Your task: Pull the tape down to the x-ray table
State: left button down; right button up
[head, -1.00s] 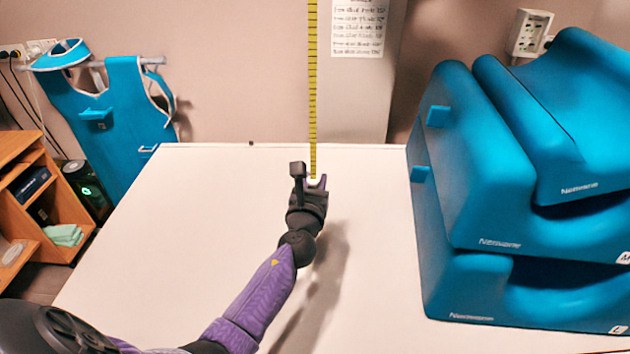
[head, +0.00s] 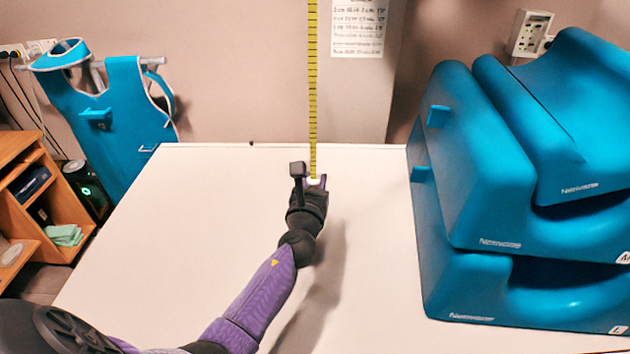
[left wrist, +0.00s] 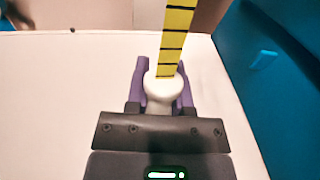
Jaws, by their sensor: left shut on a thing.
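A yellow measuring tape (head: 313,90) with black marks hangs straight down from above the head view to my left gripper. It also shows in the left wrist view (left wrist: 175,40), ending at a white knob (left wrist: 163,90). My left gripper (head: 315,183) is shut on that white end piece, with a purple finger on each side of it (left wrist: 163,85). The white x-ray table (head: 200,230) lies below the gripper, and the arm's shadow falls on it. The gap between the tape end and the tabletop is hard to judge. My right gripper is not in view.
Stacked blue foam wedges (head: 470,200) fill the table's right side. A printed sheet (head: 357,28) is on the back panel. The table's left half is clear.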

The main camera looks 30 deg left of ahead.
pick_arm(q)
notch_tip(320, 180, down, 10)
jog(key=b, duration=0.9)
jog(key=shift+r, duration=0.15)
jog(key=shift+c, duration=2.4)
grip_release()
jog(key=shift+s+d, duration=0.15)
jog(key=shift+s, duration=0.2)
jog(key=p+v, duration=0.1)
jog(key=v, duration=0.8)
jog(key=shift+s+p, duration=0.15)
jog(key=shift+p, duration=0.25)
